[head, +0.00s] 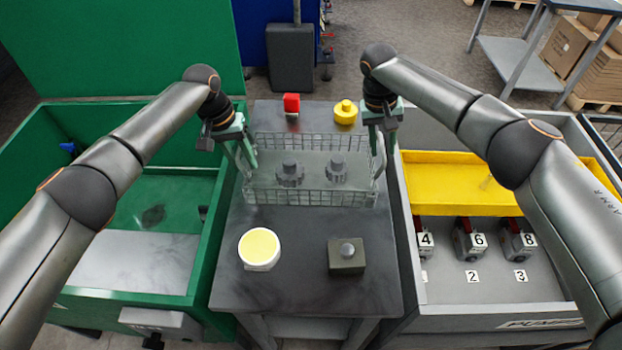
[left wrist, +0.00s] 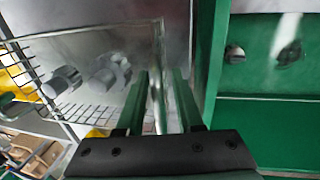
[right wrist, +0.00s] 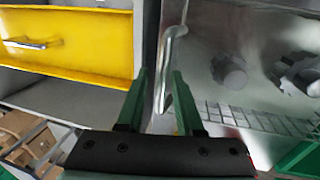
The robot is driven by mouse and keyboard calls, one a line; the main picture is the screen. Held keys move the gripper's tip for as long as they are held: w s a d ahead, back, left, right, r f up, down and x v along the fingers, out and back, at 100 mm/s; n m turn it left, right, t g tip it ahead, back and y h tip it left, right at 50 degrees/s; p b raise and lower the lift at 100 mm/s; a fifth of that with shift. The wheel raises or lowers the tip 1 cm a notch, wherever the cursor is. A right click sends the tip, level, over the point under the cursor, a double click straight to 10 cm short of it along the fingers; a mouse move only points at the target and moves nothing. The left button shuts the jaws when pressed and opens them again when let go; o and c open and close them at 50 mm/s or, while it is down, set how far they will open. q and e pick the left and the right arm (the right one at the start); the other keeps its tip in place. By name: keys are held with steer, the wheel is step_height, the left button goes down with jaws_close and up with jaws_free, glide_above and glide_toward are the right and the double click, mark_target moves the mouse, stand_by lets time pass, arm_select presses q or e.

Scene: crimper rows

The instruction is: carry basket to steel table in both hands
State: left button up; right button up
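A wire mesh basket (head: 268,197) with two grey gear-like parts (head: 290,172) in it stands on a dark grey metal-topped table (head: 305,230). My left gripper (head: 248,168) is at the basket's left end. In the left wrist view its fingers (left wrist: 160,100) are apart, with the basket's end handle between them. My right gripper (head: 376,165) is at the right end. In the right wrist view its fingers (right wrist: 160,100) are apart on either side of a bent metal handle (right wrist: 172,50). Part of each basket end is hidden by the fingers in the head view.
A yellow-topped round container (head: 259,249) and a dark block with a knob (head: 347,256) stand in front of the basket. A red item (head: 291,104) and a yellow knob (head: 345,111) stand behind. A green bin (head: 203,240) is left, a yellow tray (head: 450,185) right. Another grey table (head: 515,62) stands back right.

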arm_select(q)
steer(key=shift+o, duration=0.4)
arm_select(e)
steer(key=shift+o, duration=0.4)
steer(key=shift+a, duration=0.1)
steer(key=shift+r, duration=0.15)
arm_select(q)
step_height(320, 180, up, 12)
steer(key=a, duration=0.2)
arm_select(e)
step_height(320, 180, up, 12)
steer(key=a, duration=0.2)
steer(key=shift+a+f, duration=0.2)
arm_select(q)
steer(key=shift+a+f, duration=0.1)
steer(key=shift+f, duration=0.05)
arm_select(e)
steer(key=shift+f, duration=0.1)
